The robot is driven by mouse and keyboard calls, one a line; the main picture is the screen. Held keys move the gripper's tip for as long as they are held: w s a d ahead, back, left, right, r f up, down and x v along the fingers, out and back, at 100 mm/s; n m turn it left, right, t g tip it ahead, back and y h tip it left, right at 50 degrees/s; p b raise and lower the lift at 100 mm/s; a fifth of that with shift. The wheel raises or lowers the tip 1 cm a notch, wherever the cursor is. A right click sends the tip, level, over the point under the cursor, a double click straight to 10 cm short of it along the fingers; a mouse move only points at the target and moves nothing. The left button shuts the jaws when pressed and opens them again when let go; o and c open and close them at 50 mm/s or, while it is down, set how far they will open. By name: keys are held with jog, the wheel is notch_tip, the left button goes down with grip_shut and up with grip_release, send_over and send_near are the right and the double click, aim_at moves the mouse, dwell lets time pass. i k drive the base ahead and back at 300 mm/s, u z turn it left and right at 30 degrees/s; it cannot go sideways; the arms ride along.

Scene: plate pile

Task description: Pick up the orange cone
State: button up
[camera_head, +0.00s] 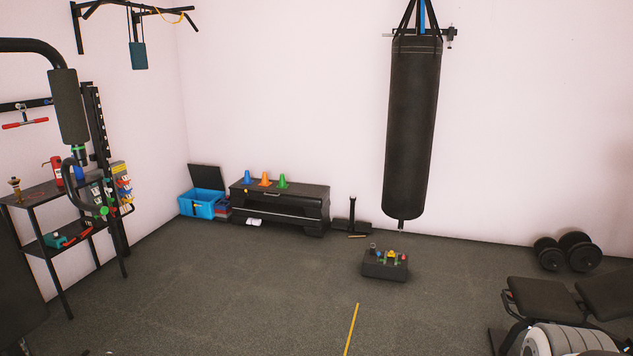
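The orange cone (265,180) stands upright on top of a low black cabinet (280,212) against the back wall. A blue cone (248,177) stands just to its left and a green cone (282,182) just to its right. The cones are close together in a row, and the orange one is fully visible between the other two. I cannot make out my gripper in this view.
A blue bin (198,211) stands left of the cabinet. A black box with small items (385,270) sits on the floor, right of the cabinet. A punching bag (411,130) hangs behind it. A shelf (50,192) stands at left. The middle floor is mostly clear.

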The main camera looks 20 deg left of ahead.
aim_at(265, 182)
jog(key=u, duration=0.3)
jog(key=i, duration=1.05)
jog(key=u, duration=0.9)
jog(key=i, duration=1.9)
jog(key=u, duration=0.55)
jog(key=i, duration=1.9)
jog(key=z, duration=0.15)
jog(key=i, duration=2)
jog(key=z, duration=0.9)
jog(key=i, duration=1.85)
jog(key=z, duration=0.6)
jog(key=k, duration=0.6)
jog(key=z, duration=0.05)
